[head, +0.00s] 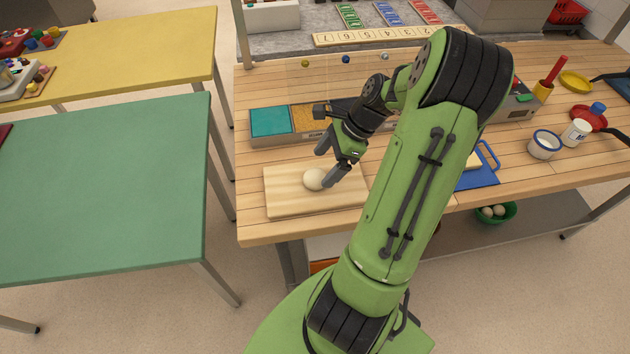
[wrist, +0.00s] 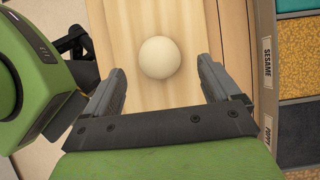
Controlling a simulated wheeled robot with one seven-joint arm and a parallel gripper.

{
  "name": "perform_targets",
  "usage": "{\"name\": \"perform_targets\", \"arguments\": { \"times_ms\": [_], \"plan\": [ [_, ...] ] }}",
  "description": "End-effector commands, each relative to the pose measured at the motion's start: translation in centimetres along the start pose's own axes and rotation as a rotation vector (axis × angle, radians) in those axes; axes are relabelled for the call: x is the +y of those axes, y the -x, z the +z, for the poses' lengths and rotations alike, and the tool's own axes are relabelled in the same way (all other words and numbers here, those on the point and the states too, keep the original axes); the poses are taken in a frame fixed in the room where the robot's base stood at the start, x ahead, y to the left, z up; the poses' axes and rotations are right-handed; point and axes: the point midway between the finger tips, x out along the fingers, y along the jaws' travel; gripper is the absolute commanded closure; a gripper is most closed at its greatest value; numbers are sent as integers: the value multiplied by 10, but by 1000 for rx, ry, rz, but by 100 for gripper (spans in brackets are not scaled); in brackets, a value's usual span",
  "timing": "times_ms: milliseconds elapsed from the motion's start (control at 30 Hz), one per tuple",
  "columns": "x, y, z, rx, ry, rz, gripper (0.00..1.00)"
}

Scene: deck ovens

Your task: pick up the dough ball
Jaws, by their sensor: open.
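The dough ball (head: 315,179) is a pale, round lump resting on the light wooden board (head: 285,205) on the workbench. In the wrist view the dough ball (wrist: 159,57) sits on the wood, in line with the space between my fingers and just beyond their tips. My gripper (head: 328,168) is open and empty, close above the board beside the dough ball. Both fingers show in the wrist view, where my gripper (wrist: 162,78) has a wide gap. I cannot tell whether a finger touches the ball.
A divided topping box (head: 272,143) stands behind the board; its labels read SESAME and POPPY in the wrist view. A blue board (head: 476,180), a white bowl (head: 544,145) and a white cup (head: 576,132) are to the right. A green table (head: 100,190) stands left, its top mostly clear.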

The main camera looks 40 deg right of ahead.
Motion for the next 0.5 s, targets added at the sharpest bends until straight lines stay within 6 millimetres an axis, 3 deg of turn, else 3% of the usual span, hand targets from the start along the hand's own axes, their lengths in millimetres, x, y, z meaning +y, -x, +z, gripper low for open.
{"name": "perform_targets", "arguments": {
  "times_ms": [100, 200, 433, 500],
  "plan": [
    [3, -29, -2, -3, 1, 6, 10],
    [2, -41, -1, -2, 2, 4, 10],
    [2, -42, 0, 0, 0, 2, 10],
    [2, -41, 0, 0, 0, 2, 19]
  ]
}}
